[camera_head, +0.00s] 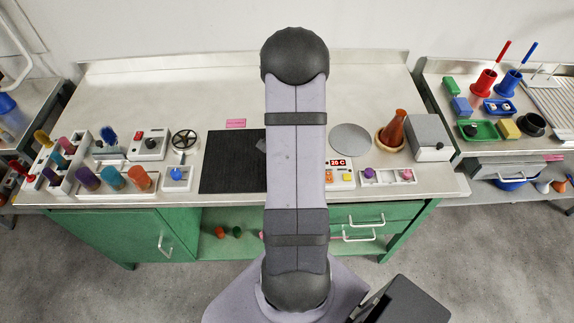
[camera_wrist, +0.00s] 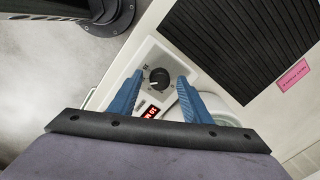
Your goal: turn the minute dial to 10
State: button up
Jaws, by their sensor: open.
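A black round dial (camera_wrist: 159,77) sits on a white control panel in the wrist view, with small dark marks around it that are too small to read. A red lit display (camera_wrist: 149,111) is on the same panel below the dial. My gripper (camera_wrist: 160,79) is open, its two blue fingers on either side of the dial in the picture. I cannot tell how far the fingertips are above the panel. In the head view a panel with a red "20 C" display (camera_head: 338,162) shows beside my arm. My arm hides the dial and my gripper there.
A black ribbed mat (camera_head: 232,162) lies left of my arm, with a pink label (camera_head: 236,124) behind it. Coloured tubes (camera_head: 113,178) stand at left.

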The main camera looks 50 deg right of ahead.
jog(key=shift+s+r+b, duration=0.2)
jog(key=shift+r+b, duration=0.8)
jog(key=shift+r, duration=2.65)
jog(key=n, duration=0.3)
jog(key=s+a+f+n+g+y, duration=0.2)
jog(key=s+a+f+n, duration=0.1)
jog(key=s+a+n, duration=0.5)
jog(key=w+a+r+n+t+h, duration=0.1)
jog(key=a+r+n, duration=0.3)
jog(key=a, duration=0.6)
jog(key=w+a+r+n+h, duration=0.1)
jog(key=w+a+r+n, duration=0.1)
jog(key=a+n, duration=0.6)
notch_tip(320, 180, down, 44)
jog(key=a+m+b, duration=0.2)
jog(key=b, duration=4.1)
jog(key=shift+s+b, duration=0.25)
jog(key=shift+b, duration=0.1)
